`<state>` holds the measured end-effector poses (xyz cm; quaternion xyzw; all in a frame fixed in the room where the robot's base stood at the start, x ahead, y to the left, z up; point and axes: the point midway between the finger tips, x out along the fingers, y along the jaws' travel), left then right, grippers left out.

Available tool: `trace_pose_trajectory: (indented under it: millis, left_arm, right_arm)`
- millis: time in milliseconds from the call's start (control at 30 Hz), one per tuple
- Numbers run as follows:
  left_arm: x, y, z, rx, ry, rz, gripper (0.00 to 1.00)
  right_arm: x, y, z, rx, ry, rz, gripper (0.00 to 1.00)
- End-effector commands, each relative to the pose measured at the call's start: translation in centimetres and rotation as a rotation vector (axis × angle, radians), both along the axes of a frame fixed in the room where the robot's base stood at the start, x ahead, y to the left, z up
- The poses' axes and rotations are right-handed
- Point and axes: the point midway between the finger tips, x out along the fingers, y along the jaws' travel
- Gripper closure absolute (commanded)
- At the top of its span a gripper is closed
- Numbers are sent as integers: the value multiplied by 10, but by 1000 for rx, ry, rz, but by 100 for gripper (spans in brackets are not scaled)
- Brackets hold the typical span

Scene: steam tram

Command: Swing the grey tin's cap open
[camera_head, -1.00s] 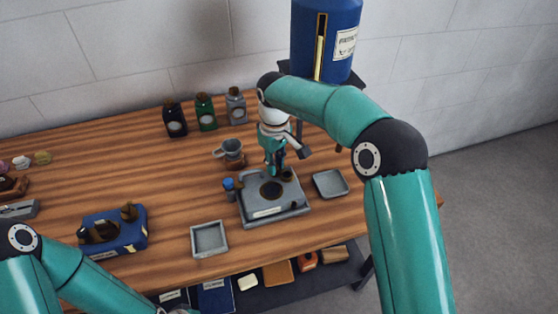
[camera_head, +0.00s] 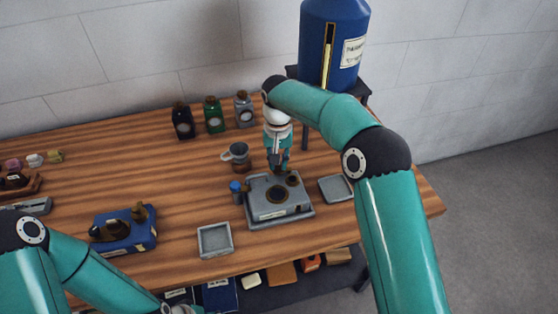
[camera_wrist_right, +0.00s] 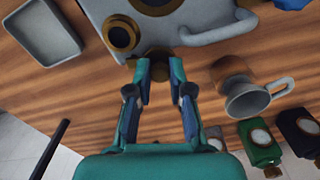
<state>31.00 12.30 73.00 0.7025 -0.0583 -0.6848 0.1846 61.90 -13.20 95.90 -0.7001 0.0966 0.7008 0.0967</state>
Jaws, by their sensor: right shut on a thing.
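The grey tin (camera_head: 265,208) is a flat grey box with a pale front label and a dark, brown-rimmed round in its top. A smaller brown ring (camera_head: 293,180) sits at its back right; in the right wrist view the ring (camera_wrist_right: 122,33) looks like an open neck. My right gripper (camera_head: 278,170) points down at the tin's back edge. In the right wrist view its fingers (camera_wrist_right: 158,72) are shut on a brown piece (camera_wrist_right: 156,56), seemingly the cap, partly hidden between them.
A cup (camera_head: 236,152) stands close behind the tin, and a blue knob (camera_head: 236,187) is at its left. Grey trays (camera_head: 214,239) (camera_head: 335,189) lie either side. Black, green and grey bottles (camera_head: 243,110) stand at the back. A blue box (camera_head: 125,228) is at left.

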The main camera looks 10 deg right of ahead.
Motion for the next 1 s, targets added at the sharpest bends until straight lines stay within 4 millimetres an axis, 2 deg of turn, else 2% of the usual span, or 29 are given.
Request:
trace_pose_trajectory:
  millis: [633,667,767,800,1000]
  left_arm:
    - [0,0,2,0,0,0,46]
    - [0,0,2,0,0,0,46]
    - [0,0,2,0,0,0,46]
    - [0,0,2,0,0,0,46]
    - [0,0,1,0,0,0,46]
  right_arm:
    - [3,-1,2,1,-8,-58,100]
    - [3,-1,2,1,-8,-58,75]
    - [3,-1,2,0,-6,-58,58]
    - [3,-1,1,1,-5,-57,54]
    - [2,-1,1,0,-2,-57,54]
